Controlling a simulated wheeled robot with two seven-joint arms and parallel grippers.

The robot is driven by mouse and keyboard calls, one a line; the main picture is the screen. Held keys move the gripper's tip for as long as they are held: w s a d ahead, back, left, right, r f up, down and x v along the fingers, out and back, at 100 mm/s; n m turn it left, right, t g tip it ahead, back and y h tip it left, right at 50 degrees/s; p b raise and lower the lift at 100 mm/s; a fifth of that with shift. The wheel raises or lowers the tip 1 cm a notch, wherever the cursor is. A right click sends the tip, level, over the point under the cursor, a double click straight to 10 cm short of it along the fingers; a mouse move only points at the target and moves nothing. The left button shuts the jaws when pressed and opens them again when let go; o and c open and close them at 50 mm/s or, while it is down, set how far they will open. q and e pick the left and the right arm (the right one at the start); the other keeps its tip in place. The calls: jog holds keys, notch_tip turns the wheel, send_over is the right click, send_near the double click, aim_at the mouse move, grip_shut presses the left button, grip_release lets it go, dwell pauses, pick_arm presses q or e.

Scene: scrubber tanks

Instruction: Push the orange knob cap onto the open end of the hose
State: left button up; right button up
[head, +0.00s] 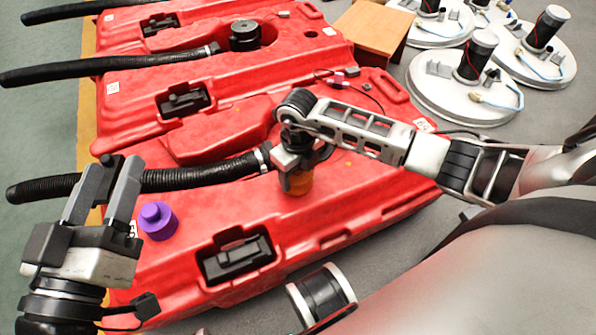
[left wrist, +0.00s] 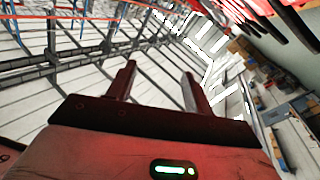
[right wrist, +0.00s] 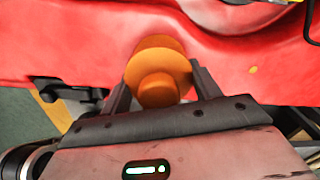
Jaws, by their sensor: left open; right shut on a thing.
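The orange knob cap (head: 298,183) is between the fingers of my right gripper (head: 296,168), low over the nearest red tank. In the right wrist view the cap (right wrist: 158,75) shows between the fingers; I cannot tell if it touches the tank. The nearest black corrugated hose (head: 205,174) runs left from a clamp on this tank. Its free end (head: 14,193) is at the far left, past the tank edge. My left gripper (head: 118,172) is open and points upward in front of the hose. The left wrist view shows its fingers (left wrist: 159,72) apart and empty.
A purple knob (head: 158,221) stands on the nearest red tank (head: 350,205), right of my left gripper. More tanks with black hoses (head: 110,65) lie behind. A wooden box (head: 370,30) and white round assemblies (head: 470,90) are at the back right.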

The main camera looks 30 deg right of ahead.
jog(key=shift+f, duration=0.2)
jog(key=o, duration=1)
pick_arm(q)
jog(key=shift+w+r, duration=0.1)
jog(key=shift+r, duration=0.15)
pick_arm(e)
jog(key=shift+o, duration=0.2)
jog(key=shift+f+b, duration=0.1)
jog(key=shift+b, duration=0.25)
jog(key=shift+r+p, duration=0.4)
jog(key=shift+r, duration=0.3)
notch_tip(320, 180, up, 3)
jog(key=shift+w+r+p, duration=0.1)
jog(key=shift+r+p, duration=0.1)
jog(key=shift+p, duration=0.8)
pick_arm(q)
jog(key=f+g+y+p, duration=0.1)
jog(key=s+f+g+p, duration=0.1)
jog(key=f+p, duration=0.1)
jog(key=s+f+y+p, duration=0.1)
jog(key=shift+a+f+g+y, duration=0.25)
jog(key=shift+f+g+y, duration=0.05)
jog(key=shift+f+g, duration=0.1)
pick_arm(e)
notch_tip(320, 180, up, 11)
jog(key=shift+r, duration=0.2)
